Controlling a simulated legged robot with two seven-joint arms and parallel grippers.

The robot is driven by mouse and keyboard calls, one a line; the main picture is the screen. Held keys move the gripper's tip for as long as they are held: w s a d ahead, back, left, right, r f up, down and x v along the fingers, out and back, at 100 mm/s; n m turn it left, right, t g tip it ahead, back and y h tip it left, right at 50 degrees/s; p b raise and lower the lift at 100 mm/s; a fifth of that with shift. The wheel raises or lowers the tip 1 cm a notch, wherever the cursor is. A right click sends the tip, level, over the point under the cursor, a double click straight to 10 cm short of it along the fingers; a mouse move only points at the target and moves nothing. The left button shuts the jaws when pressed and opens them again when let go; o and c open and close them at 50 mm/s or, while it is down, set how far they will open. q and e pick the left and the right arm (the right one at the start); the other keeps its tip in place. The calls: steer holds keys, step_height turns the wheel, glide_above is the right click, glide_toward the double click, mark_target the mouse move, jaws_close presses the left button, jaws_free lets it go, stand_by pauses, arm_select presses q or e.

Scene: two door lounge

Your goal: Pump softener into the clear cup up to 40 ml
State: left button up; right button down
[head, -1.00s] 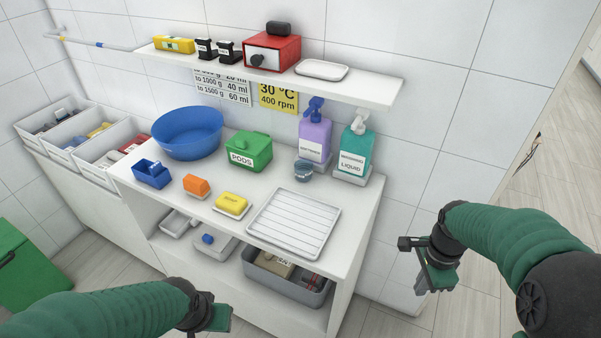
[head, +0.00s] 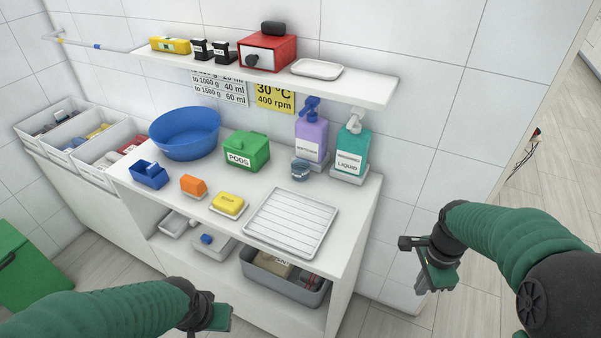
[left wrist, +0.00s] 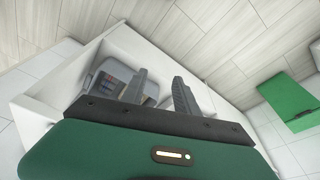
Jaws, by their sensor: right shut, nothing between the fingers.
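The softener bottle (head: 311,140) is light purple with a blue pump head and stands upright at the back right of the counter. The small clear cup (head: 300,169), bluish in look, stands on the counter in front of it; its fill level is too small to read. My right gripper (head: 432,282) is shut and empty, right of the counter and apart from both. My left gripper (head: 222,318) is low in front of the counter, far from the bottle. In the left wrist view its two fingers (left wrist: 160,92) stand apart with nothing between them.
A teal liquid bottle (head: 351,148) stands right of the softener. A green pods box (head: 246,151), blue bowl (head: 185,134) and white ribbed tray (head: 291,222) share the counter. A shelf (head: 363,87) hangs above the bottles. A grey bin (head: 284,280) sits below.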

arm_select(q)
steer(key=shift+d, duration=0.15)
steer(key=shift+a, duration=0.2)
jaws_close()
stand_by(1.4)
